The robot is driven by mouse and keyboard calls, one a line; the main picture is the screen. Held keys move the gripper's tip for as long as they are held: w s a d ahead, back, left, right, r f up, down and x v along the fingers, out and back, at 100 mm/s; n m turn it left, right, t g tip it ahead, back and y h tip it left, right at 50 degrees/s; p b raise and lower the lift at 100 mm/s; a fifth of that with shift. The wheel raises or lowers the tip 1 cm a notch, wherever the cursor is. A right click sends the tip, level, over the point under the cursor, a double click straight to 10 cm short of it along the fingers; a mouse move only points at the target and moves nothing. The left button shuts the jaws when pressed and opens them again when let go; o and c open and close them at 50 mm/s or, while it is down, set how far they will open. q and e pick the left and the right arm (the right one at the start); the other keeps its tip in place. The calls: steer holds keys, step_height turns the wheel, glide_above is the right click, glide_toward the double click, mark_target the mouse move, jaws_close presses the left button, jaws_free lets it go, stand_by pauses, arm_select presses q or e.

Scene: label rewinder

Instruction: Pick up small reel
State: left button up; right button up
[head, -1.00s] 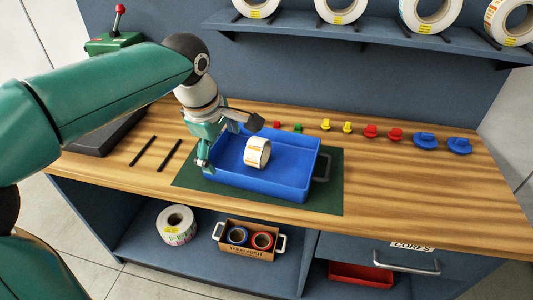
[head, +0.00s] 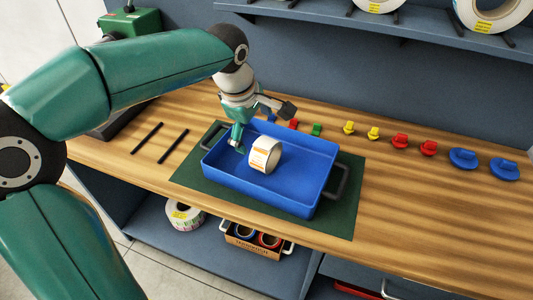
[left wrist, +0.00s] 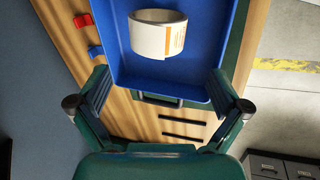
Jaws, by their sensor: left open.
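The small reel (head: 265,154), white with an orange-printed label, stands on its rim inside the blue tray (head: 270,195). It also shows in the left wrist view (left wrist: 158,35), beyond my fingertips and apart from them. My left gripper (head: 264,128) is open and empty over the back left part of the tray, just behind and left of the reel. In the left wrist view its two fingers (left wrist: 160,108) are spread wide, with the near tray edge between and beyond them. My right gripper is not in view.
The tray has dark side handles and sits on a green mat (head: 342,220). Red, green, yellow and blue pieces (head: 400,141) line the back of the bench. Two black rods (head: 172,146) lie left of the tray. A shelf (head: 400,30) with large reels hangs above.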

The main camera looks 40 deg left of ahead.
arm_select(q)
glide_toward(270, 162)
steer(key=x, duration=0.5)
steer(key=shift+f, duration=0.25)
steer(key=c, duration=0.9)
steer(key=shift+o, duration=0.2)
steer(key=shift+r, duration=0.15)
